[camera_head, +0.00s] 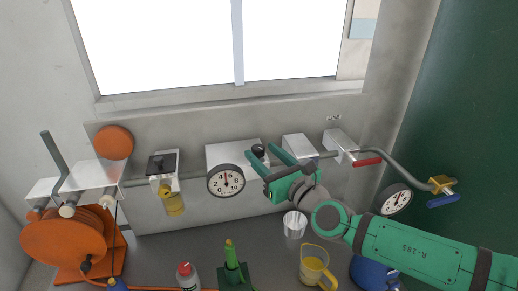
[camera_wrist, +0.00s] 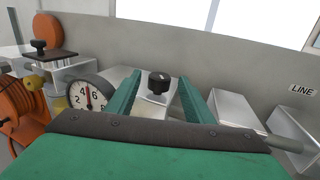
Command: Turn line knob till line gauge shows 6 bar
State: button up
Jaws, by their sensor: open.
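A round white gauge (camera_head: 226,181) is on the front of a pale box (camera_head: 222,152) on the wall pipe. Its needle points nearly straight up, between 4 and 6, near 5. The gauge also shows in the wrist view (camera_wrist: 88,96), left of my fingers. A black knob (camera_head: 258,150) stands on the box's right part. In the wrist view the knob (camera_wrist: 158,82) appears between my two green fingers. My gripper (camera_head: 266,160) is open, its fingers either side of the knob in that view. Contact cannot be told. A LINE label (camera_head: 333,118) is on the wall farther right.
A second gauge (camera_head: 397,200) is at the right, its reading unclear. A red-handled lever (camera_head: 367,161) and blue-handled valve (camera_head: 443,201) sit on the pipe. A metal cup (camera_head: 294,226), yellow jug (camera_head: 313,265) and bottle (camera_head: 187,276) stand on the bench. An orange reel (camera_head: 65,245) is left.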

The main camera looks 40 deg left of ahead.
aim_at(258, 153)
jog(key=shift+x, duration=1.65)
jog(key=shift+c, duration=0.3)
jog(key=c, duration=1)
jog(key=shift+s, duration=0.1)
jog(key=shift+a+m+t+h, duration=0.1)
jog(key=shift+m+t+h, duration=0.25)
jog(key=shift+t, duration=0.25)
jog(key=shift+m+t+h, duration=1.15)
jog(key=shift+m+t, duration=0.3)
jog(key=shift+t, duration=0.35)
jog(key=shift+m+t+h, duration=1.2)
jog(key=shift+t+h, duration=0.1)
jog(key=shift+h, duration=0.1)
